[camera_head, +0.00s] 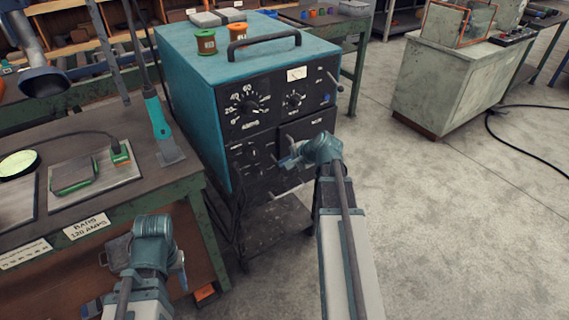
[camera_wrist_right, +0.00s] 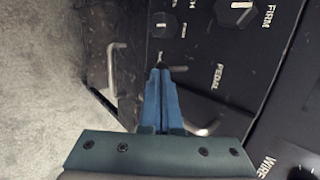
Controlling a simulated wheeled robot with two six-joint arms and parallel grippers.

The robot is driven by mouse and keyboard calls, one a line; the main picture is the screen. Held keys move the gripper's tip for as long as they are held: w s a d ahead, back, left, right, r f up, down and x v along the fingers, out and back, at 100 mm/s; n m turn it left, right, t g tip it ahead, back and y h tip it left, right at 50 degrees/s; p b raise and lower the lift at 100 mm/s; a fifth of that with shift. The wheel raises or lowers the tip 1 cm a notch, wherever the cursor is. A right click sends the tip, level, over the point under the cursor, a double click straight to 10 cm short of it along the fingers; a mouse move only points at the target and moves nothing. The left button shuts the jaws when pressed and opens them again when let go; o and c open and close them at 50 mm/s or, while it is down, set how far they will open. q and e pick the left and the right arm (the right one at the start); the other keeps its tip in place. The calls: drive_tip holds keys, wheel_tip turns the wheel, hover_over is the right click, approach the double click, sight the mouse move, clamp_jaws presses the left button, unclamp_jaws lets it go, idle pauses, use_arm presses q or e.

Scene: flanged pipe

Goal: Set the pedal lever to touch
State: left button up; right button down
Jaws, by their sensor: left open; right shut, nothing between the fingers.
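The pedal lever appears in the right wrist view as a pale metal lever (camera_wrist_right: 203,130) beside the PEDAL label, on the black panel. It is partly hidden by my right gripper, so its setting is unclear. My right gripper (camera_wrist_right: 158,72) is shut and empty, its tips close to the panel, left of the PEDAL label; I cannot tell whether they touch it. In the head view my right gripper (camera_head: 288,161) is in front of the lower panel of the teal machine (camera_head: 235,85). My left gripper (camera_head: 150,250) is open at the bench's front edge, its fingers mostly hidden.
Dials (camera_head: 247,104) and knobs crowd the machine's front, including one knob (camera_wrist_right: 235,14) near the FIRM label. A pale bar handle (camera_wrist_right: 114,75) sticks out lower on the front. The green bench (camera_head: 110,215) stands at left.

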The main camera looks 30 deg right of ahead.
drive_tip(key=shift+r+p, duration=0.7)
drive_tip(key=shift+r, duration=0.1)
drive_tip(key=p+v, duration=0.9)
drive_tip(key=v, duration=0.5)
drive_tip(key=shift+s+f, duration=0.35)
drive_tip(key=shift+f, duration=0.05)
